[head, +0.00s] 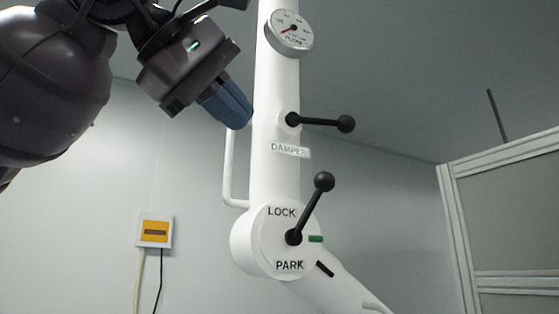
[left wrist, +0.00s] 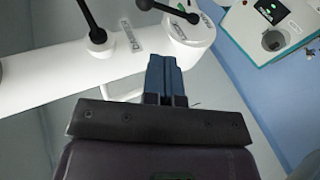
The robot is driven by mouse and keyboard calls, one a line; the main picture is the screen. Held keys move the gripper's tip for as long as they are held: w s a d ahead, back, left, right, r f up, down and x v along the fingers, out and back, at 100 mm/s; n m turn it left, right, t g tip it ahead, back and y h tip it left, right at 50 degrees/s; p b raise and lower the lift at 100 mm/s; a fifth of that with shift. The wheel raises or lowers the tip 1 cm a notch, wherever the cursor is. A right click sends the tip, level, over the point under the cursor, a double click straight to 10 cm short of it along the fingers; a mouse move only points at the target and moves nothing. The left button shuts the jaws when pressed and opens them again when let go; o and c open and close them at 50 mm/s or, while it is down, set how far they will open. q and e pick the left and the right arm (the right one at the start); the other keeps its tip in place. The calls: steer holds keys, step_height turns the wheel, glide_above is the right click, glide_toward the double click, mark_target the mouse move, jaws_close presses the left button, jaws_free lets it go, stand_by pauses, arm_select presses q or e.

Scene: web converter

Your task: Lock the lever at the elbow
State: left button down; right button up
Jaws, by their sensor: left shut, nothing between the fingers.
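The elbow joint (head: 262,258) of the white arm bears the words LOCK and PARK. Its black lever (head: 308,209) has a ball knob and points up and slightly right from the pivot. A green mark sits right of the pivot and a black mark lower right. The lever (left wrist: 170,10) and joint (left wrist: 198,30) also show at the top of the left wrist view. My left gripper (head: 238,114), with blue fingers, is shut and empty, up and left of the joint, beside the white post and apart from the lever. Its fingers (left wrist: 163,68) show there too. My right gripper is out of view.
A second black lever (head: 325,122), above the DAMPER label (head: 289,150), points right from the post, below a gauge (head: 289,31). A thin white pipe (head: 228,170) runs left of the post. A framed panel (head: 512,215) stands at right. The left wrist view shows a control box (left wrist: 245,30).

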mark_target(316, 194)
arm_select(q)
steer(key=p+x, duration=0.1)
steer(key=x, duration=1.2)
steer(key=shift+w+d+f, duration=0.2)
steer(key=shift+w+d, duration=0.05)
steer(key=shift+w, duration=0.1)
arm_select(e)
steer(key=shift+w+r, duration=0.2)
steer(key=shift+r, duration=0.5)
arm_select(q)
steer(key=shift+w+d, duration=0.25)
steer(key=shift+d, duration=0.1)
steer(key=shift+f, duration=0.1)
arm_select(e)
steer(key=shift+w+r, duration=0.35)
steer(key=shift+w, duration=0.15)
